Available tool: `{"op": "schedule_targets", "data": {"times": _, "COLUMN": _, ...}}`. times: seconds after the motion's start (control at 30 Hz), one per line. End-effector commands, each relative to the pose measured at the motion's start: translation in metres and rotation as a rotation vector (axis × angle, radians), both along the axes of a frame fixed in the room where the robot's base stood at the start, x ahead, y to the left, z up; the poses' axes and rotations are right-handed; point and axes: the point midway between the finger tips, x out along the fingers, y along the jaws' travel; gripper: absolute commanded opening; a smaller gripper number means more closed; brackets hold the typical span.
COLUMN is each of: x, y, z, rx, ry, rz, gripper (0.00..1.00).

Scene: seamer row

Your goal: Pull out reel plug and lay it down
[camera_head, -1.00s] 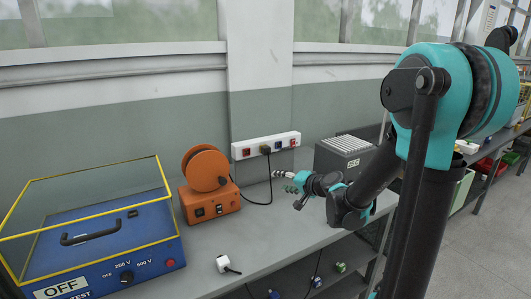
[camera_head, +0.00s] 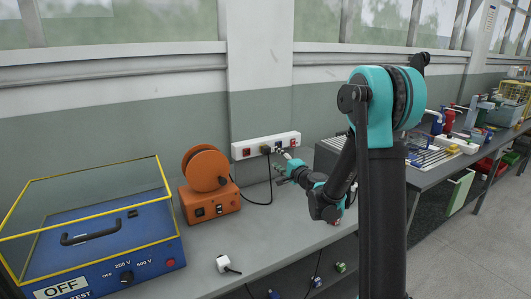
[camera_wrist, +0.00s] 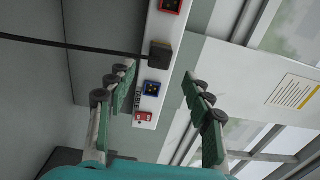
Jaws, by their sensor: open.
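The reel plug (camera_head: 266,150) is a dark block seated in the white socket strip (camera_head: 240,150) on the wall. A black cord runs from it down to the orange cable reel (camera_head: 207,168) on the bench. In the wrist view the plug (camera_wrist: 160,54) sits on the strip with its cord leading left. My gripper (camera_head: 284,154) is open and empty, just right of the plug at the strip. In the wrist view its fingers (camera_wrist: 158,76) spread to either side of the strip, with the blue socket (camera_wrist: 153,88) between them and the plug a little beyond. I see no contact with the plug.
A blue tester (camera_head: 110,245) with a yellow-framed clear cover stands at the left. A white plug (camera_head: 224,261) lies on the bench front. A grey box (camera_head: 326,157) stands behind my arm. Bare bench (camera_head: 258,228) lies in front of the reel.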

Motion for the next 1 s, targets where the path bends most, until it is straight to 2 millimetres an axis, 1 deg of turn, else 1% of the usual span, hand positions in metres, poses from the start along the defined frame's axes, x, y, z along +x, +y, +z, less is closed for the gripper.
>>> {"op": "schedule_targets", "data": {"times": 0.17, "x": 0.007, "y": 0.005, "z": 0.000, "rx": -0.001, "ry": -0.001, "rz": 0.001, "gripper": 0.52}}
{"op": "schedule_targets", "data": {"times": 0.7, "x": 0.062, "y": 0.042, "z": 0.000, "rx": -0.001, "ry": -0.001, "rz": 0.001, "gripper": 0.52}}
{"op": "schedule_targets", "data": {"times": 0.83, "x": 0.069, "y": 0.047, "z": 0.000, "rx": -0.001, "ry": -0.001, "rz": 0.001, "gripper": 0.52}}
{"op": "schedule_targets", "data": {"times": 1.0, "x": 0.074, "y": 0.050, "z": 0.000, "rx": -0.001, "ry": -0.001, "rz": 0.001, "gripper": 0.52}}
